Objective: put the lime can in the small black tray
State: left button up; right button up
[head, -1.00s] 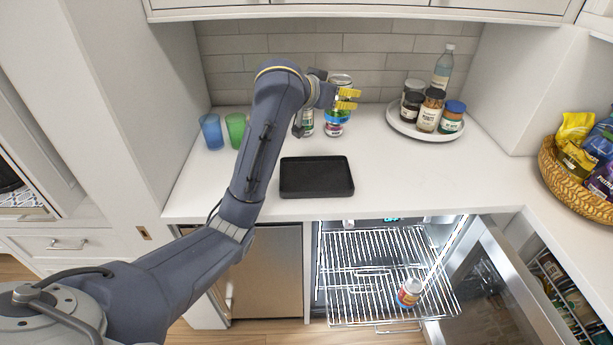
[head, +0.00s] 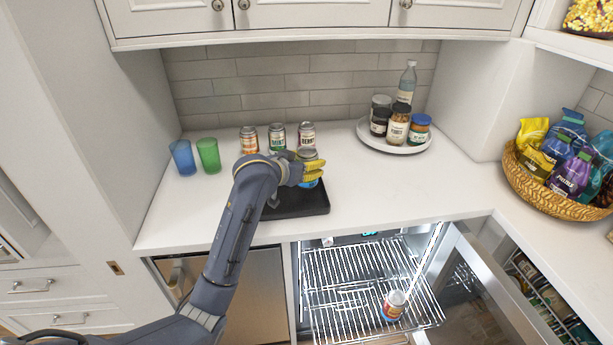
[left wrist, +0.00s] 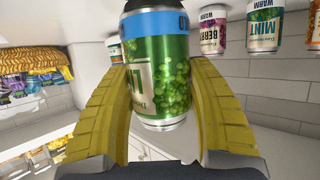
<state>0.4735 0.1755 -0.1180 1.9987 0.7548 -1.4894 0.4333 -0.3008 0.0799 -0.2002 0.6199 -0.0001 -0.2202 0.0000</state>
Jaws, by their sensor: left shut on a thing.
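The green lime can (left wrist: 160,80) is between the yellow fingers of my left gripper (left wrist: 160,118), which is shut on it. In the head view the lime can (head: 308,155) is upright, partly hidden by the left gripper (head: 312,171). It is over the back right part of the small black tray (head: 300,209) on the counter. I cannot tell whether its base touches the tray. My arm hides the tray's left part. My right gripper is not in view.
An orange can (head: 249,141), a mint can (head: 277,138) and a berry can (head: 306,135) stand behind the tray. Blue (head: 183,158) and green (head: 208,156) cups stand left. A round tray of jars (head: 397,149) is right. The fridge (head: 365,280) below is open.

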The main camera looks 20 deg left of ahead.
pick_arm(q)
jog(key=shift+f, duration=2.2)
jog(key=shift+f, duration=0.1)
jog(key=o, duration=1.5)
jog(key=shift+f, duration=0.1)
jog(key=shift+s+r, duration=0.1)
jog(key=shift+r, duration=0.1)
jog(key=v, duration=1.2)
